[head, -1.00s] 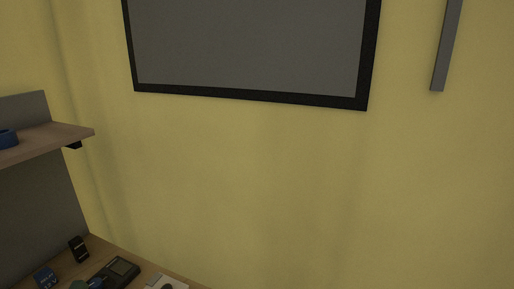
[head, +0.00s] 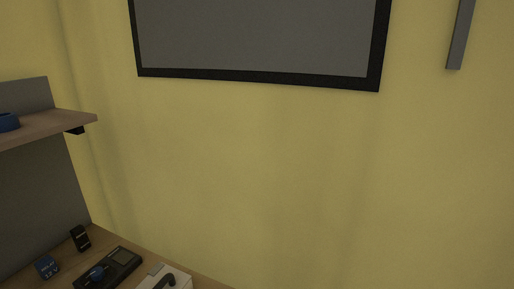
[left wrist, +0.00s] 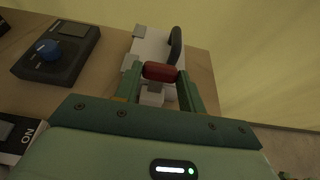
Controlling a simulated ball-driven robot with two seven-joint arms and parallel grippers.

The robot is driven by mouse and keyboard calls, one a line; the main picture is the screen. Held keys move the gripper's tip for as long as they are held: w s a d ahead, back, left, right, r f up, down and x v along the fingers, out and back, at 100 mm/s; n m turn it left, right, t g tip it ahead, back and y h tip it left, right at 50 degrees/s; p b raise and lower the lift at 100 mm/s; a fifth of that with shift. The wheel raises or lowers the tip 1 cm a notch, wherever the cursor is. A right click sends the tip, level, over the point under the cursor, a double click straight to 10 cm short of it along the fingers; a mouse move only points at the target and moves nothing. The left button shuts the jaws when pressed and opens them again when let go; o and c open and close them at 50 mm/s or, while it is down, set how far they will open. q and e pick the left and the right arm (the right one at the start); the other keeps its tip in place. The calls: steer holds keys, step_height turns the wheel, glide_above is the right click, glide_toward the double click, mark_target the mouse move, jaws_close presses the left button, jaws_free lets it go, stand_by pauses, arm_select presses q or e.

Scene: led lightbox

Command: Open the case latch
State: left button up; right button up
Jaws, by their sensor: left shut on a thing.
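The white case (head: 178,276) with a black handle (head: 166,281) shows at the bottom edge of the head view, partly cut off. In the left wrist view the case (left wrist: 150,46) lies ahead of my gripper, with its black handle (left wrist: 176,45) at the right and grey hinge-like blocks on its left edge. A red latch piece (left wrist: 160,70) sits at its near side. My left gripper (left wrist: 161,82) has its green fingers on both sides of the red latch and is shut on it. Neither gripper shows in the head view.
A black meter with a blue knob (head: 108,269) lies on the wooden bench left of the case. A shelf (head: 45,129) overhangs the bench. A dark-framed panel (head: 258,78) hangs on the yellow wall.

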arm_select(q)
steer(key=shift+s+a+f+t+b, duration=0.1)
steer(key=shift+s+f+t+b, duration=0.15)
steer(key=shift+t+b, duration=0.4)
steer(key=shift+r, duration=0.1)
steer(key=shift+s+f+h+b, duration=0.1)
steer(key=shift+f+h+b, duration=0.15)
steer(key=shift+b, duration=0.4)
steer(key=o, duration=0.7)
steer(key=shift+r+t, duration=0.1)
steer(key=shift+t, duration=0.25)
steer(key=shift+c, duration=0.2)
steer(key=o, duration=0.4)
steer(key=shift+r, duration=0.15)
